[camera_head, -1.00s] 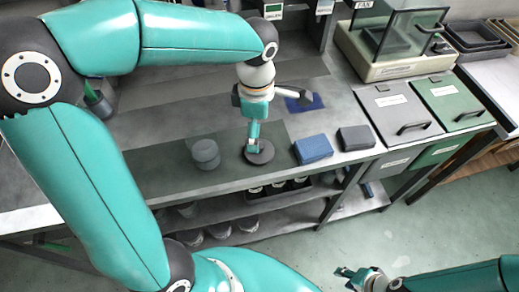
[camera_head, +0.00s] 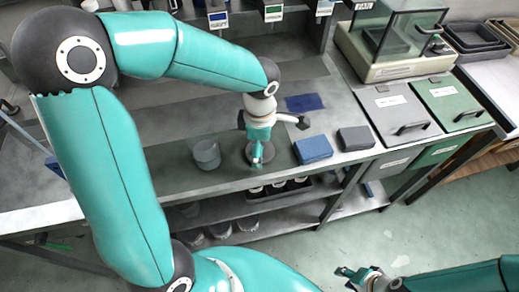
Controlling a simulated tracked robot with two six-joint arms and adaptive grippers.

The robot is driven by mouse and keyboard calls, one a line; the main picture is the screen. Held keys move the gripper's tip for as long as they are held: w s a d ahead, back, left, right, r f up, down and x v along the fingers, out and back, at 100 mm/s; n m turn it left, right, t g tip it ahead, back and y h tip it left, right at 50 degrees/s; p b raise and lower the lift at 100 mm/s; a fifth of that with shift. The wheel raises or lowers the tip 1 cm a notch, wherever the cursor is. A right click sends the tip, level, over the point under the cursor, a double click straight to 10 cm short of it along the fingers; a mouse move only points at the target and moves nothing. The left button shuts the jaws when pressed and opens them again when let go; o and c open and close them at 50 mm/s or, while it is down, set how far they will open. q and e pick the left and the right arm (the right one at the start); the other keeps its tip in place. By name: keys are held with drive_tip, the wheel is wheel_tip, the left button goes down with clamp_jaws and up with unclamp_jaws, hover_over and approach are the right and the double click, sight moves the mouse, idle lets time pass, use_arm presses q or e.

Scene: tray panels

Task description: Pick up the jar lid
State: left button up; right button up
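The jar lid (camera_head: 250,150) is a dark grey round disc near the front of the bench, to the right of a grey jar (camera_head: 207,155). My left gripper (camera_head: 257,164) comes down over the disc and hides part of it. Its fingers are small and overlap the disc, so I cannot tell whether they are open or touch it. My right gripper (camera_head: 345,277) is at the bottom, away from the bench over the floor. Its fingers look spread apart with nothing between them.
A blue box (camera_head: 313,149) and a dark grey box (camera_head: 355,138) stand right of the lid. A flat blue patch (camera_head: 304,103) lies behind them. Grey and green lidded bins (camera_head: 398,112) are further right. Several containers sit on the shelf below.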

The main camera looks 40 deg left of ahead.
use_arm(q)
drive_tip(key=c, duration=0.8)
drive_tip(key=shift+s, duration=0.15)
drive_tip(key=shift+c, duration=1.2)
